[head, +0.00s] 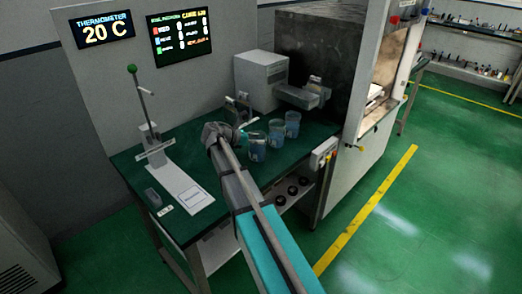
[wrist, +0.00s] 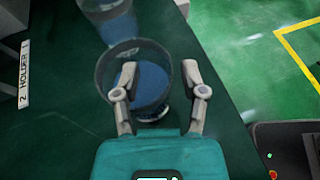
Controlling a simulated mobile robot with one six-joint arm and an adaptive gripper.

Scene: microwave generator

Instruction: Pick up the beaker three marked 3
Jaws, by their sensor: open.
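Three clear beakers with blue liquid stand in a row on the green table: a near beaker (head: 257,146), a middle beaker (head: 276,132) and a far beaker (head: 292,124). I cannot read a number on any of them. In the wrist view my gripper (wrist: 160,67) is open, with one finger on each side of a beaker (wrist: 150,78). The fingers overlap its outline; I cannot tell if they touch it. A second beaker (wrist: 108,18) shows partly at the top edge. In the head view my arm partly hides the gripper beside the beakers.
A label strip (wrist: 24,75) reading "2 HOLDER 1" lies left of the beakers. A white box (head: 262,80) and a large dark machine (head: 325,50) stand behind them. A stand with a green knob (head: 132,69) is at the left. The table edge is close on the right.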

